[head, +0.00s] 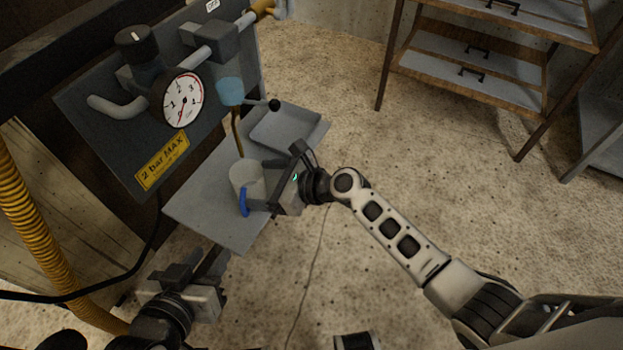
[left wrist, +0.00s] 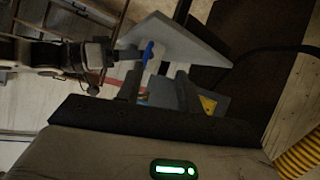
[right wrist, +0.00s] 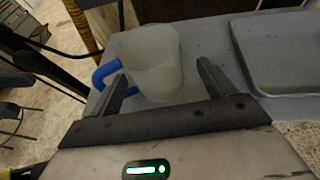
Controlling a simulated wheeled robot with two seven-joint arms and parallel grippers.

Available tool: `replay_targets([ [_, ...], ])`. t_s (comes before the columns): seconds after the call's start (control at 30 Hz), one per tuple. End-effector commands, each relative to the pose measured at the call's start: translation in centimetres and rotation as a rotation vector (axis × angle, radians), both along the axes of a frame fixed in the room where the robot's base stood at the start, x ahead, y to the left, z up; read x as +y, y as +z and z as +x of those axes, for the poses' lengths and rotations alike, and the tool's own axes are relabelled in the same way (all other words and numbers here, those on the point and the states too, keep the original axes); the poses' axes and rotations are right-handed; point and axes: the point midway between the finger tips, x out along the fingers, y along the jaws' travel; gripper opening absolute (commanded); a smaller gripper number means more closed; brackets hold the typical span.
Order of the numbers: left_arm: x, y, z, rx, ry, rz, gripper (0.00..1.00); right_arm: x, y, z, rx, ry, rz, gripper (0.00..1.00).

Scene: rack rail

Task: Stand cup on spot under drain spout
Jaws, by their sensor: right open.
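The pale grey cup (head: 246,180) with a blue handle stands upright on the grey shelf (head: 205,208) below the panel. My right gripper (head: 281,178) is open beside the cup. In the right wrist view the cup (right wrist: 152,62) shows just ahead of the spread fingers, its handle at the left finger; contact cannot be told. The thin brown drain spout (head: 237,132) hangs from a light-blue funnel (head: 230,91), its lower end close behind the cup. No marked spot can be made out. My left gripper (head: 198,264) is open and empty, low in front of the shelf.
A shallow grey tray (head: 285,130) lies on the shelf right of the spout. A black-knobbed lever (head: 273,104) sticks out above it. A gauge (head: 183,98) and pipes sit on the panel. A yellow hose (head: 40,235) runs at far left.

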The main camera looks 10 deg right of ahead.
Motion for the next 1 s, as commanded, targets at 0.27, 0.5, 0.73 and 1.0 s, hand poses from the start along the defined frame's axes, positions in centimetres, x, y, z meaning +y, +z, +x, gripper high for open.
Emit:
replay_targets([
  [0.27, 0.1, 0.4, -0.3, 0.032, 0.002, 0.0, 0.36, -5.8, 2.9, -3.1, 0.001, -0.001, -0.003, 0.82],
  [0.5, 0.2, 0.6, -0.1, 0.031, 0.003, 0.01, 0.36, -9.3, 4.4, -5.0, 0.0, 0.0, -0.001, 0.82],
  [0.73, 0.2, 0.6, 0.0, 0.03, 0.004, 0.015, 0.36, -10.4, 5.0, -5.7, -0.001, 0.0, 0.0, 0.82],
  [1.0, 0.2, 0.7, 0.1, 0.028, 0.004, 0.015, 0.36, -10.4, 4.8, -5.9, -0.024, 0.007, -0.02, 0.82],
])
